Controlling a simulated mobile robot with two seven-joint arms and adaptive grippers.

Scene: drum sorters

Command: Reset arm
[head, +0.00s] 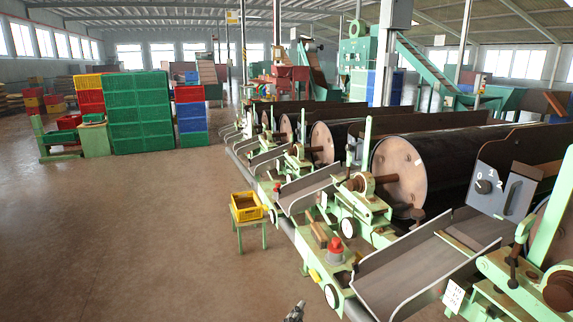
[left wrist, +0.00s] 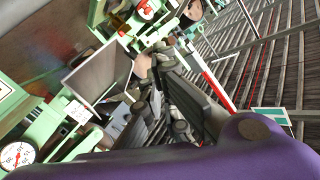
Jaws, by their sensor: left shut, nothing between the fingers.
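My left gripper (head: 295,312) shows only as a small dark tip at the bottom edge of the head view, above the floor and left of the machine's front. In the left wrist view the dark gripper (left wrist: 163,72) is seen close up, shut and empty, with the machinery tilted behind it. My right gripper is in neither view.
A row of drum sorters (head: 400,168) with green frames and metal chutes (head: 397,282) fills the right side. A yellow crate (head: 246,207) sits on a small green stand. Stacked green crates (head: 138,112) stand farther back. The floor (head: 110,235) at left is open.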

